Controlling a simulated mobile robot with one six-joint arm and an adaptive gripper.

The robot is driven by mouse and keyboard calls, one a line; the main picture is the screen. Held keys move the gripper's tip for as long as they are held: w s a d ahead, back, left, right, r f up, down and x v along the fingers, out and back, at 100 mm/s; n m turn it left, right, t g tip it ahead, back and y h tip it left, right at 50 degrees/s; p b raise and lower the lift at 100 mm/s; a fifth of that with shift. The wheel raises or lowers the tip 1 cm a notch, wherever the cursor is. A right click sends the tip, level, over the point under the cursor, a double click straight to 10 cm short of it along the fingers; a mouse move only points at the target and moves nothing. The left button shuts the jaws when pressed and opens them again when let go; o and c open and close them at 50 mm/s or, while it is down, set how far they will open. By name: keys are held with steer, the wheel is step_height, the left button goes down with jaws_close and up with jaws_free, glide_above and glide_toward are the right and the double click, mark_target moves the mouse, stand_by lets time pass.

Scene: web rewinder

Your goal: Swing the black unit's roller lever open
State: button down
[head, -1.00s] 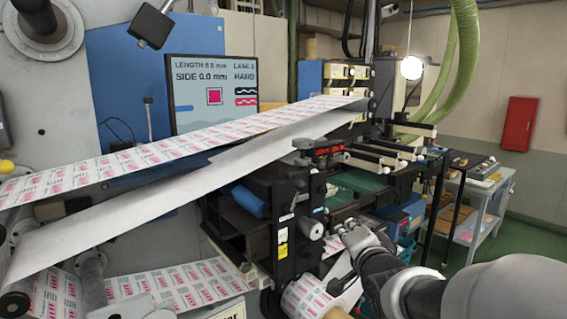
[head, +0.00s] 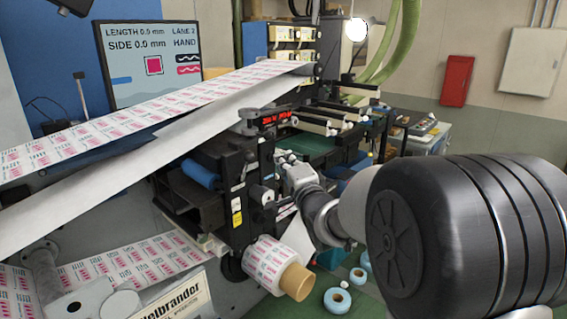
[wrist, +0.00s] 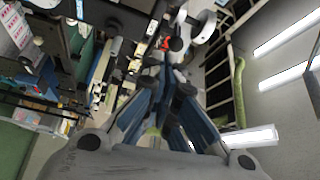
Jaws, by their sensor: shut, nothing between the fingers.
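The black unit (head: 236,172) stands in the middle of the head view, with white and yellow labels on its front. A short grey roller or knob (head: 262,194) sticks out of its front. My gripper (head: 284,160) is beside the unit's upper right side, with its fingers small and partly lost against the dark machine. In the wrist view my gripper (wrist: 170,68) is shut and empty. A dark knob (wrist: 176,44) shows just beyond the fingertips; I cannot tell whether it belongs to the roller lever or whether the fingers touch it. The lever is not clearly distinguishable in the head view.
The printed web (head: 150,120) and a plain white web slope across the left. A label roll (head: 270,262) with a brown core sits below the unit. Blue-white rolls (head: 337,300) lie on the green floor. White rollers (head: 320,122) stand behind my gripper.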

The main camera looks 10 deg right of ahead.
mark_target(244, 168)
steer(key=w+a, duration=0.4)
steer(key=w, duration=0.1)
steer(key=shift+w, duration=0.1)
stand_by(0.4)
steer(key=shift+a+f+b, duration=0.15)
steer(key=shift+b, duration=0.3)
